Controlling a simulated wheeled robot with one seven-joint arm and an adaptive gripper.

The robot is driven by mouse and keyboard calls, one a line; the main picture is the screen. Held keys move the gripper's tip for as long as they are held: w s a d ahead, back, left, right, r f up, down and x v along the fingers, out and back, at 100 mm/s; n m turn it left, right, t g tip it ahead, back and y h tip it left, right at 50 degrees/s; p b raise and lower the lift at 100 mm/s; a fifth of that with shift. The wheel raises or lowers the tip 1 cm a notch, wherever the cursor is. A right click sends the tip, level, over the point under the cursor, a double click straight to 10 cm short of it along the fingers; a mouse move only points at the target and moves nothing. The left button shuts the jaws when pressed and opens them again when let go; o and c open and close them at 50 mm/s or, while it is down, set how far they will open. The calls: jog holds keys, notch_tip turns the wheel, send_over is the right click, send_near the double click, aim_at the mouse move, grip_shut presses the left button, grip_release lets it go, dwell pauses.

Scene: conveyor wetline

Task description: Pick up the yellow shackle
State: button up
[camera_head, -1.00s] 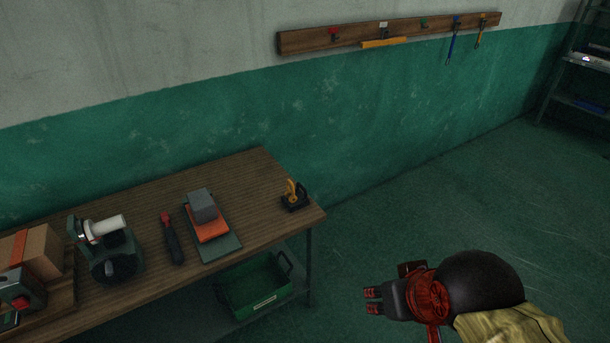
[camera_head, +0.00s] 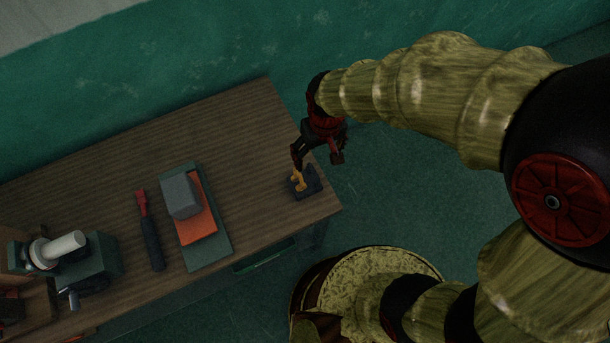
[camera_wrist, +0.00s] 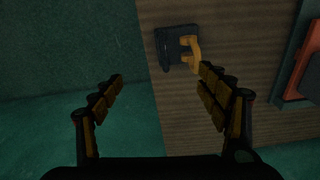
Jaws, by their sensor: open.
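The yellow shackle (camera_head: 298,181) stands on a small dark base (camera_head: 312,187) near the right end of the wooden bench. In the wrist view the shackle (camera_wrist: 193,53) shows beyond the right finger, with the dark base (camera_wrist: 170,45) to its left. My gripper (camera_head: 316,157) is above and close to the shackle, over the bench's right edge. In the wrist view my gripper (camera_wrist: 160,80) is open, with nothing between its fingers. The shackle lies toward the right finger's tip; I cannot tell whether they touch.
On the bench (camera_head: 235,130) are a grey block (camera_head: 181,195) on an orange piece (camera_head: 201,222), a red-tipped dark tool (camera_head: 149,229) and a green machine (camera_head: 90,262). The bench between shackle and orange piece is clear.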

aim_at(305, 181)
jog(key=shift+o, duration=1.3)
jog(key=shift+n+g, duration=0.4)
jog(key=shift+n, duration=0.1)
jog(key=a+f, duration=0.1)
jog(key=f, duration=0.1)
jog(key=s+a+f, duration=0.2)
jog(key=a+f, duration=0.1)
jog(key=shift+f+p, duration=0.3)
jog(key=shift+p, duration=0.1)
notch_tip(305, 181, down, 3)
jog(key=shift+s+a+r+b, duration=0.1)
jog(key=shift+r+b, duration=0.05)
jog(key=shift+b, duration=0.25)
jog(key=f, duration=0.2)
jog(key=f+b, duration=0.1)
jog(key=d+f+b, duration=0.1)
jog(key=f, duration=0.1)
jog(key=shift+f, duration=0.35)
jog(key=shift+c, duration=1)
jog(key=c, duration=1.5)
jog(key=shift+o, duration=0.2)
jog(key=shift+r, duration=0.15)
